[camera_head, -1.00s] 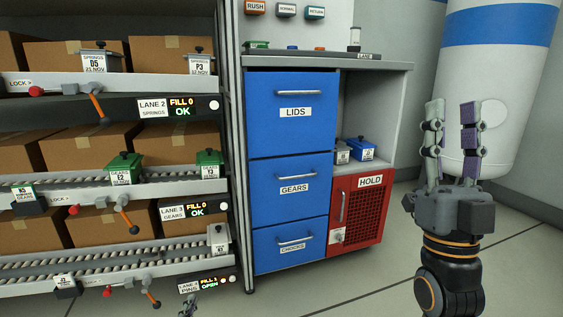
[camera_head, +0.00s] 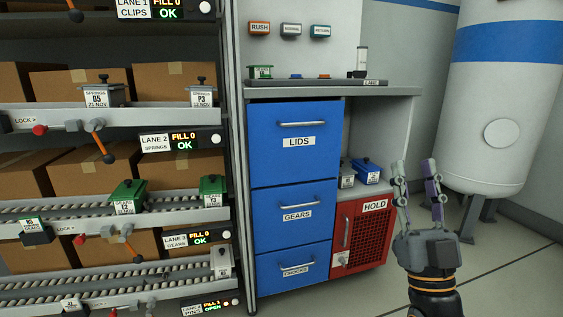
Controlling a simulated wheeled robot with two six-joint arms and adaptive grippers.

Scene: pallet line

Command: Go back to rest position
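My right gripper (camera_head: 418,198) points upward at the lower right in the head view. Its two fingers stand apart with nothing between them. It is in front of the grey wall, just right of the red HOLD cabinet (camera_head: 363,236), and touches nothing that I can see. My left gripper cannot be made out clearly in the head view; at most a small bit shows at the bottom edge.
A blue drawer unit (camera_head: 291,177) stands in the middle under a grey counter (camera_head: 330,91). Lane racks (camera_head: 110,118) with cardboard boxes and labelled tins are on the left. A white tank (camera_head: 490,110) stands at the right. Floor is clear at lower right.

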